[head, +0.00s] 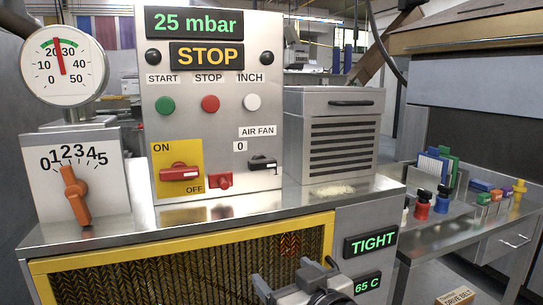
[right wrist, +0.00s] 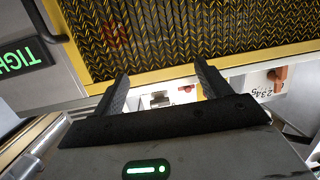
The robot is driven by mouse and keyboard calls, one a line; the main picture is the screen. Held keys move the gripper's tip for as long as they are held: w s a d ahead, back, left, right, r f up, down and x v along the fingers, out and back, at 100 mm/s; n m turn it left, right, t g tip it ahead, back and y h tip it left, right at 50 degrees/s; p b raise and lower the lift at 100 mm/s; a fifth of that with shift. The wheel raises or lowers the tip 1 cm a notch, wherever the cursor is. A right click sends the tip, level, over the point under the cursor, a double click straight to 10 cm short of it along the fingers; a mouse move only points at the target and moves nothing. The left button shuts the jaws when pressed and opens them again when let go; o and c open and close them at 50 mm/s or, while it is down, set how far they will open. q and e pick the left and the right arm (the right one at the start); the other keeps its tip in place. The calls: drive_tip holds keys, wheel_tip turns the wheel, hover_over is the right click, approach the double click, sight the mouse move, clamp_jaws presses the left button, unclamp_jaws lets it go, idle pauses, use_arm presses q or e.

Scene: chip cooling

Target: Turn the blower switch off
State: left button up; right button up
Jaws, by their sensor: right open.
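The control panel (head: 215,130) stands upright on the metal bench in the head view. A black switch (head: 262,163) sits under the "AIR FAN" label, with a "0" at its upper left and a "1" at its lower right. A red handle (head: 180,172) lies roughly level on a yellow plate marked ON and OFF. No label reads "blower". My right gripper (head: 298,275) is low in front of the bench's grille, below the panel and apart from the switches. Its two fingers are spread and empty in the right wrist view (right wrist: 163,82). My left gripper is out of view.
A dial gauge (head: 64,64) and an orange lever (head: 75,195) are left of the panel. A louvred metal box (head: 333,135) stands right of it. The yellow-framed grille (head: 180,268) and the "TIGHT" display (head: 371,243) are on the bench front. Another table (head: 480,235) is at right.

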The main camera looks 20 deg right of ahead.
wheel_tip(320, 180, up, 14)
drive_tip(key=d+f+m+t+h+p, duration=0.1)
drive_tip(key=d+t, duration=0.1)
drive_tip(key=p, duration=0.3)
approach(264, 166)
drive_tip(key=w, duration=0.8)
drive_tip(key=shift+w+a+f, duration=0.2)
drive_tip(key=shift+w+a, duration=0.05)
drive_tip(key=shift+a, duration=0.05)
drive_tip(key=c, duration=1)
